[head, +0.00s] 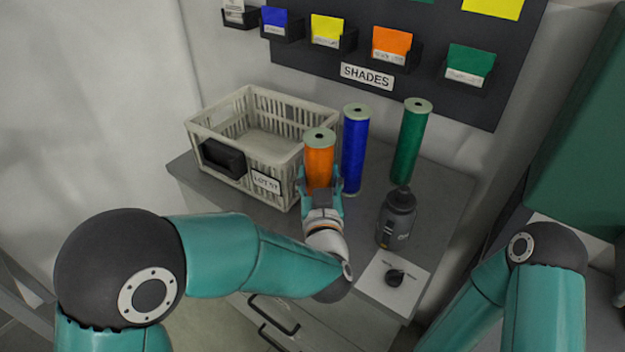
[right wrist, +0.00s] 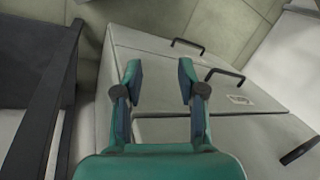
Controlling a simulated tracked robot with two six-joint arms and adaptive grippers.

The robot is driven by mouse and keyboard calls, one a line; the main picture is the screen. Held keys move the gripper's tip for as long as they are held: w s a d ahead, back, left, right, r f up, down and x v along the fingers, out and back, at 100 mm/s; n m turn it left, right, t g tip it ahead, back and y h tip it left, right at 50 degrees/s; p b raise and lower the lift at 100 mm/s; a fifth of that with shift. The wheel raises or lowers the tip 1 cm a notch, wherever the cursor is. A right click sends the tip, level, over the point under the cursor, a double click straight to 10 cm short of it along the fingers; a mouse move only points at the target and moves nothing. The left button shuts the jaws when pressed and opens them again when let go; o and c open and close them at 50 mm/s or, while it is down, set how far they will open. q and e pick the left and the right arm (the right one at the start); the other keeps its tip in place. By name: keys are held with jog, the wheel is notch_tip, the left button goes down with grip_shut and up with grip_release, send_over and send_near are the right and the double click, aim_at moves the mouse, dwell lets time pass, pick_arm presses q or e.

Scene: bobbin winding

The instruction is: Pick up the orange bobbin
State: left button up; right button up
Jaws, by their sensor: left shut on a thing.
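The orange bobbin (head: 319,160) stands upright beside the front right corner of the crate in the head view. My left gripper (head: 321,190) is shut on its lower part, with a finger on each side. The fingers hide the bobbin's bottom, so I cannot tell whether it touches the table. My right gripper (right wrist: 158,85) is open and empty in the right wrist view, with cabinet fronts behind it. The head view shows only part of the right arm, not its fingers.
A blue bobbin (head: 354,150) stands close to the right of the orange one. A green bobbin (head: 411,140) stands farther right. A pale, empty-looking crate (head: 230,150) is at left. A dark bottle (head: 396,218) and black knob (head: 394,276) are at the right front.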

pick_arm(q)
jog(key=shift+c, duration=1)
jog(key=shift+r, duration=0.25)
